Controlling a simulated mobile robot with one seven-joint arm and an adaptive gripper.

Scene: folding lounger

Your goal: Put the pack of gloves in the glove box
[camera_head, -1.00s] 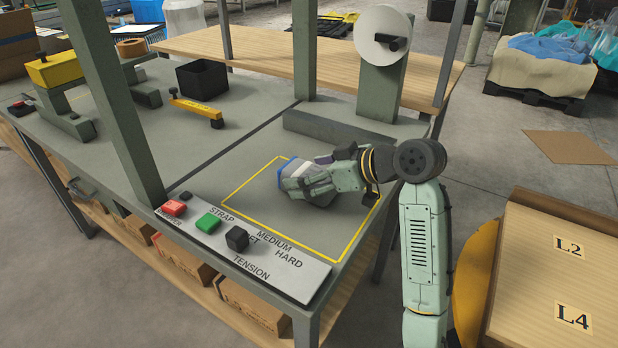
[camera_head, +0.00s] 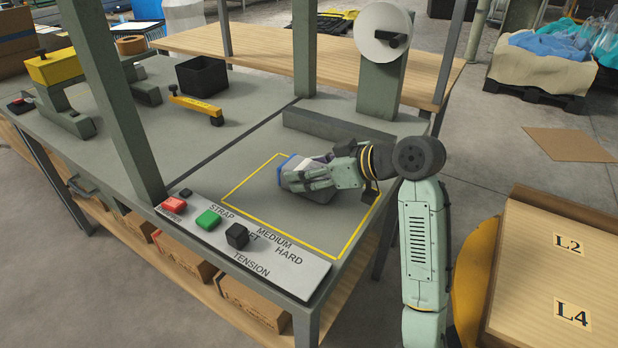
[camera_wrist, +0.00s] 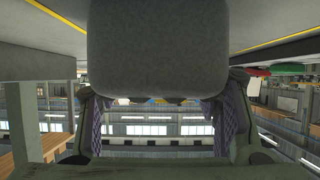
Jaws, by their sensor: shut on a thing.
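My gripper (camera_head: 305,178) is at the near right end of the workbench, within the yellow outlined area. It is shut on a grey rounded thing, which I take to be the pack of gloves (camera_head: 322,196); the fingers cover much of it in the head view. In the wrist view the grey pack (camera_wrist: 157,45) fills the top middle, with purple finger pads on both sides below it. I cannot tell whether it touches the bench. An open black box (camera_head: 203,77) stands farther back on the bench; no marking shows whether it is the glove box.
A sloping panel with red, green and black knobs (camera_head: 238,235) lies along the bench's front edge. Green posts (camera_head: 120,110) rise from the bench. A white roll (camera_head: 383,30) is on a stand behind my gripper.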

